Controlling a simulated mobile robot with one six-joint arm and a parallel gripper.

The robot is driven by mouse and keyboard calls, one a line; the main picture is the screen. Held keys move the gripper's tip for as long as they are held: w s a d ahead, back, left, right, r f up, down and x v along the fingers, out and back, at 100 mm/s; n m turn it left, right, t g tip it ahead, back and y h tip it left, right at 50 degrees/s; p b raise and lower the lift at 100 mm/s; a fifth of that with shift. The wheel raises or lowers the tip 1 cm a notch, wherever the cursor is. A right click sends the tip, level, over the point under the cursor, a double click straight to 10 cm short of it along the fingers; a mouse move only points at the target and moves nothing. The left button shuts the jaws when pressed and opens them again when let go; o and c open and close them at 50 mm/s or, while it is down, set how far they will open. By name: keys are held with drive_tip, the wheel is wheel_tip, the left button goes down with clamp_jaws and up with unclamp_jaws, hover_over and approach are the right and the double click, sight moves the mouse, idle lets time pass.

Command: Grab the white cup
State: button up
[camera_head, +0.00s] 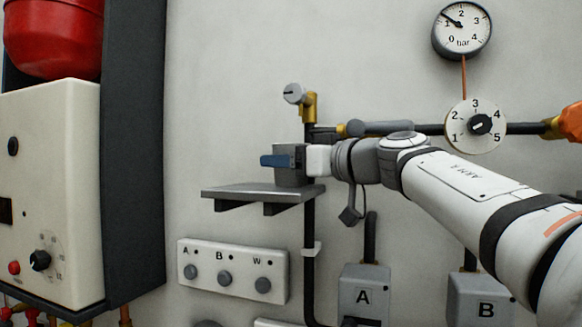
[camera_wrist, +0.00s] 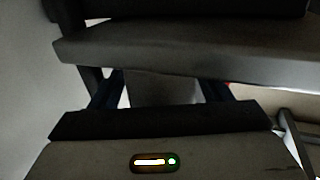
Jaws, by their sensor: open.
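I cannot make out a white cup in either view. A wide grey slab crosses the upper wrist view and hides the fingertips.
A dark pipe runs down the wall beside the shelf, with a brass valve (camera_head: 308,105) above. A labelled panel (camera_head: 232,270) is below. A white boiler (camera_head: 60,190) stands left. A dial (camera_head: 476,125) and pressure gauge (camera_head: 462,28) are right. Boxes A (camera_head: 363,292) and B (camera_head: 483,302) are low.

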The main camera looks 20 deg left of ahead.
drive_tip(key=c, duration=0.9)
drive_tip(key=shift+o, duration=0.2)
drive_tip(key=shift+r, duration=0.15)
